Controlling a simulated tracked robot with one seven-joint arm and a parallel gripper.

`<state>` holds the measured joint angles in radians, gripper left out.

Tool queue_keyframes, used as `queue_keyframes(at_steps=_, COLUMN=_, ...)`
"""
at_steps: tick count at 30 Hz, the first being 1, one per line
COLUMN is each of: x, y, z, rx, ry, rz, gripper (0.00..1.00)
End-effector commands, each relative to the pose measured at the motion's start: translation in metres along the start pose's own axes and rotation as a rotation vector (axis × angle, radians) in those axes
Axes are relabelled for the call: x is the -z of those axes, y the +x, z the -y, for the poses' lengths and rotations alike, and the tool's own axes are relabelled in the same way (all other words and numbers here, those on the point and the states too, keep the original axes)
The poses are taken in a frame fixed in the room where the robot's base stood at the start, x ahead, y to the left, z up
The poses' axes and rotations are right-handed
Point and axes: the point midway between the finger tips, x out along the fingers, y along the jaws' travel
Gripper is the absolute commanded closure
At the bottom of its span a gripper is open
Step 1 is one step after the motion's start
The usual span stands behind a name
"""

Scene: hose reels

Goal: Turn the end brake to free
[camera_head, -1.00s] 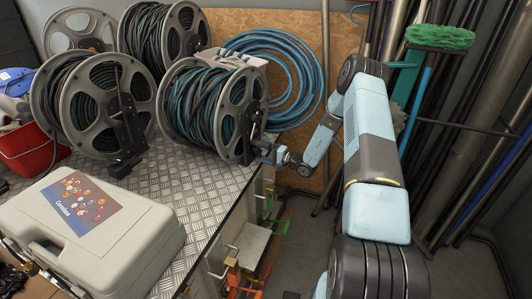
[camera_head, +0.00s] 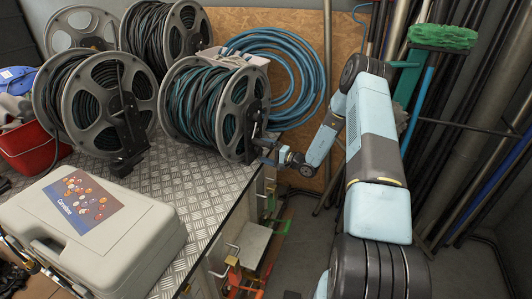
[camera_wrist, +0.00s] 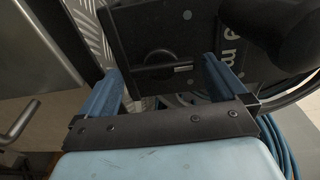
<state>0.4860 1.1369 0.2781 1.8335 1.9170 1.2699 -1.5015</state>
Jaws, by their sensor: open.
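The end reel (camera_head: 250,105), wound with dark green hose, stands at the table's right edge. A black bracket (camera_head: 254,128) is on its right side. My gripper (camera_head: 264,152) is beside this bracket, small and partly lost against dark parts. In the wrist view, the two blue fingers of my gripper (camera_wrist: 165,88) are apart. Between and beyond them is a black plate with a round part (camera_wrist: 158,62) crossed by a pale bar, which looks like the brake. A dark rounded part (camera_wrist: 275,25) shows at upper right. Contact with the fingers cannot be told.
Other reels (camera_head: 95,105) stand to the left on the metal checker-plate table (camera_head: 195,185). A grey case (camera_head: 95,235) lies in front. A coiled blue hose (camera_head: 290,70) hangs behind. Poles and a green brush (camera_head: 440,37) stand at the right.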

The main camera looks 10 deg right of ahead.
Motion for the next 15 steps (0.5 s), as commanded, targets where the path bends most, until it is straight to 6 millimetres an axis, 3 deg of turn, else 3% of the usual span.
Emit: queue_keyframes(at_steps=15, x=0.000, y=-0.094, z=-0.001, rx=-0.003, ry=0.001, rz=-0.003, gripper=0.00)
